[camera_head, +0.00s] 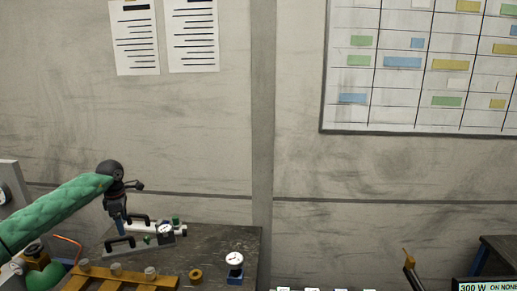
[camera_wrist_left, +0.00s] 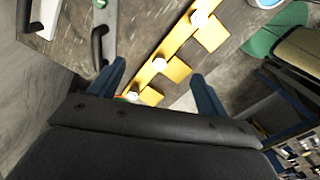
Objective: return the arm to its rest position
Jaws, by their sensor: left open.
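My left arm, in a green sleeve, comes in from the left in the head view. My left gripper (camera_head: 120,227) points down above the back left of the workbench, by plates with black handles (camera_head: 120,243). In the left wrist view its two blue fingers (camera_wrist_left: 160,85) are spread apart, with nothing held between them. A yellow bar with pale pegs (camera_wrist_left: 160,64) lies below and beyond them; it also shows in the head view (camera_head: 130,276). I cannot make out a separate microscope arm. My right gripper is not in view.
The workbench (camera_head: 225,245) has some bare top at its back right. A small gauge on a blue base (camera_head: 235,266) and a brass ring (camera_head: 196,275) stand near its right side. A dark rod with an orange tip (camera_head: 410,262) rises at the lower right.

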